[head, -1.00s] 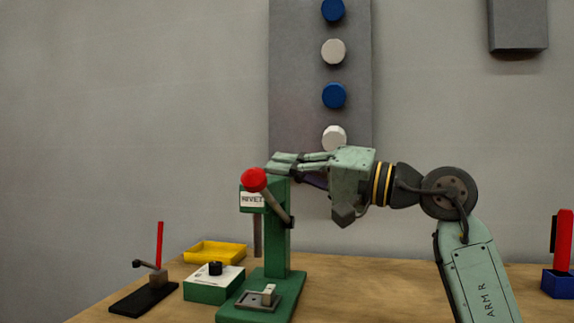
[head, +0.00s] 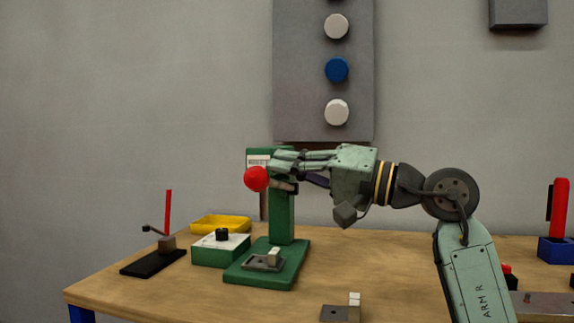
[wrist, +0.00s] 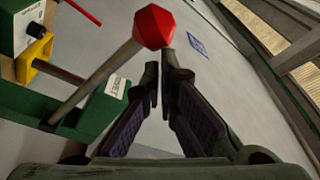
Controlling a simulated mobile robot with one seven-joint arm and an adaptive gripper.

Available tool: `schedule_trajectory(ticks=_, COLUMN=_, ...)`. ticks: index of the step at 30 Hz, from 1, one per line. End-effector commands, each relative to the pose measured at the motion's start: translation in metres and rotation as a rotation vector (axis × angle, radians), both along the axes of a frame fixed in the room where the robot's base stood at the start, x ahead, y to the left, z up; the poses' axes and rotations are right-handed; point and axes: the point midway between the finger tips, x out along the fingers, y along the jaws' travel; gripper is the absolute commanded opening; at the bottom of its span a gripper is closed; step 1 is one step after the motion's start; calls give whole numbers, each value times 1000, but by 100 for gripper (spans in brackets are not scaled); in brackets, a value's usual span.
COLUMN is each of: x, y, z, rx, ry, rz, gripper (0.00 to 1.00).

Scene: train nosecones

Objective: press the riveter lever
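The green riveter (head: 281,220) stands on the bench with a metal part (head: 264,261) on its base plate. Its lever (head: 284,187) ends in a red ball knob (head: 256,179) and lies nearly level in the head view. My gripper (head: 272,160) is just above and right of the knob, its fingers over the lever and covering part of the riveter's head. In the wrist view my gripper (wrist: 160,76) has a narrow gap between its purple pads, with nothing between them. The knob (wrist: 154,27) is just past the fingertips; I cannot tell whether they touch.
A green box with a black knob (head: 221,249), a yellow tray (head: 221,224) and a black stand with a red handle (head: 153,262) are left of the riveter. A small metal block (head: 340,313) lies at the front. A wall panel (head: 300,70) is behind.

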Motion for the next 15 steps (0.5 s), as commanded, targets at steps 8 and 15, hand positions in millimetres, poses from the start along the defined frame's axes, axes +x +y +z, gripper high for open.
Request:
schedule_trajectory(ticks=8, x=-5, y=-3, z=-5, rx=-11, ry=4, rz=9, gripper=0)
schedule_trajectory(ticks=15, x=-26, y=-47, z=-9, rx=-2, ry=2, rz=2, gripper=0)
